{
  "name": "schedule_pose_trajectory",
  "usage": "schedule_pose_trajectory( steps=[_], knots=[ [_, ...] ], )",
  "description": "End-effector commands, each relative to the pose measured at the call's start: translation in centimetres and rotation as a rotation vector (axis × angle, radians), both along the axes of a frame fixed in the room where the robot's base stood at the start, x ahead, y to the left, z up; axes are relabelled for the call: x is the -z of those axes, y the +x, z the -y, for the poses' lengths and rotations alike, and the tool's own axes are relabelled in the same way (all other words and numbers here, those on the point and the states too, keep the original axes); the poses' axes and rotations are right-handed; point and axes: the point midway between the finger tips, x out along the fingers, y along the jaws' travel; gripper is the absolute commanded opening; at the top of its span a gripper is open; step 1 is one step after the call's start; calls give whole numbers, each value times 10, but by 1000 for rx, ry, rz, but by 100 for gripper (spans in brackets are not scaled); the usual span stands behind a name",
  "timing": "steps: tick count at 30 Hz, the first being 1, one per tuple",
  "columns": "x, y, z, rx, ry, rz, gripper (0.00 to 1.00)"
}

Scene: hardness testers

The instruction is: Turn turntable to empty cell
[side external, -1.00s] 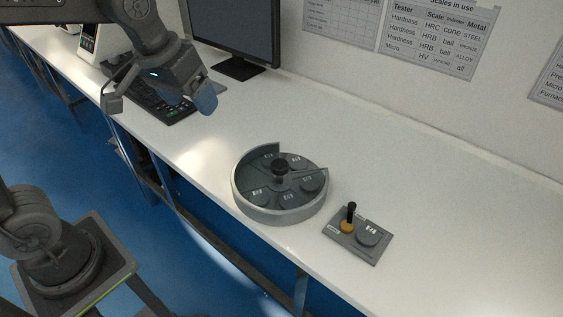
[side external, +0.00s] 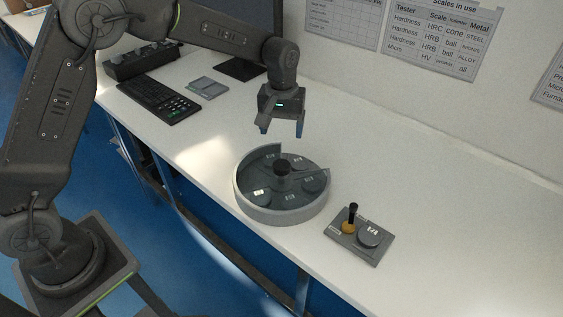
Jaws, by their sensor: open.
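The turntable (side external: 267,211) is a round grey tray with a raised rim, standing on the white bench. A dark knob (side external: 282,167) rises from its centre. The rim has an opening at the back right. My gripper (side external: 282,131) is above and behind the turntable, pointing down, with its two blue-tipped fingers apart and nothing between them. It touches nothing. Which cell is empty is hard to make out at this size.
A grey plate (side external: 345,248) to the right of the turntable holds a disc (side external: 369,234) and a black-and-brass indenter (side external: 350,220). A keyboard (side external: 157,100), a small grey pad (side external: 207,88) and a monitor (side external: 250,30) are at the back left. The bench right of the plate is clear.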

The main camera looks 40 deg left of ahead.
Motion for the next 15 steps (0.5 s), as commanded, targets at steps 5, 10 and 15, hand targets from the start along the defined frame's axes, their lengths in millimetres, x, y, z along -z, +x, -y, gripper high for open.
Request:
schedule_pose_trajectory(
  steps=[5, 10, 15],
  knots=[
    [38, -1, 0, 1, 0, -6, 75],
    [72, -1, 0, 1, 1, -5, 75],
    [99, -1, 0, 1, 0, -2, 75]
  ],
)
